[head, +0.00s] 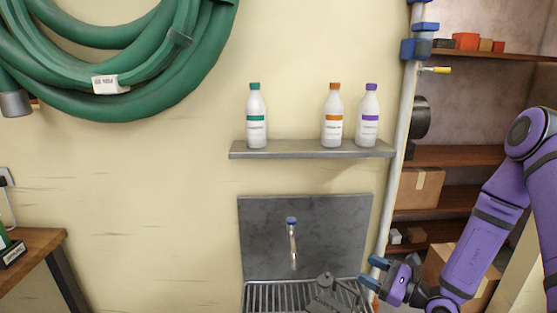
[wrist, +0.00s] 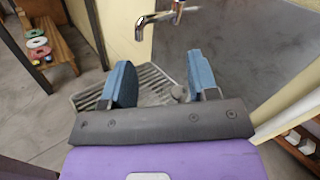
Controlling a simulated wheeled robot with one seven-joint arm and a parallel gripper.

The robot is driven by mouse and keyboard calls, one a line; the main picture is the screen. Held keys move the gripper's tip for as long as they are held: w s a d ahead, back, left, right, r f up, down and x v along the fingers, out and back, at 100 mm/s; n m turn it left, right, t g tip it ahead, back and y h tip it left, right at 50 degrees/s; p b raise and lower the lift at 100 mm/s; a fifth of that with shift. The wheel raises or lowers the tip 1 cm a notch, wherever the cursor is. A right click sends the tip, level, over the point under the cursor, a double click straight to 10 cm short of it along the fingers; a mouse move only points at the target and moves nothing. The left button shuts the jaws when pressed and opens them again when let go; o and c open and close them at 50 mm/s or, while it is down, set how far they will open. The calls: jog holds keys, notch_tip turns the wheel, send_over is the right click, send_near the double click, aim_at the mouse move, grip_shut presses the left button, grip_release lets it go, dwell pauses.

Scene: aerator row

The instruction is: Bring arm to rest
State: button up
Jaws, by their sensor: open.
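My gripper (head: 374,273) is at the lower right of the head view, at the end of my bent purple arm. Its two blue fingers are apart with nothing between them. In the wrist view my gripper (wrist: 160,84) is open over a metal grate (wrist: 150,86). The grate (head: 262,296) also shows at the bottom of the head view, below a steel tap (head: 292,245) on a grey back panel (head: 340,225). The tap (wrist: 150,22) is beyond the fingers in the wrist view. A dark grey fitting (head: 330,293) stands at the grate.
A grey wall shelf (head: 310,150) holds three bottles with green, orange and purple caps. A pale vertical pipe (head: 397,160) and shelving with boxes (head: 418,188) stand near my arm. A green hose (head: 150,95) hangs at the left, above a wooden bench (head: 32,255).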

jog(key=s+a+r+n+g+h, duration=0.1)
jog(key=s+a+r+n+g, duration=0.1)
jog(key=s+r+n+g, duration=0.6)
jog(key=s+a+r+n+g+h, duration=0.1)
jog(key=s+a+r+n+g, duration=0.2)
jog(key=r+n+g, duration=0.5)
jog(key=s+d+r+n+t+h, duration=0.3)
jog(key=s+d+r+t+h, duration=0.2)
jog(key=r, duration=0.4)
jog(key=s+d+r+n+t+h, duration=0.3)
jog(key=s+d+r+h, duration=0.3)
jog(key=s, duration=0.4)
notch_tip(320, 180, up, 3)
jog(key=shift+f+t+h, duration=0.1)
jog(key=shift+t+h, duration=0.8)
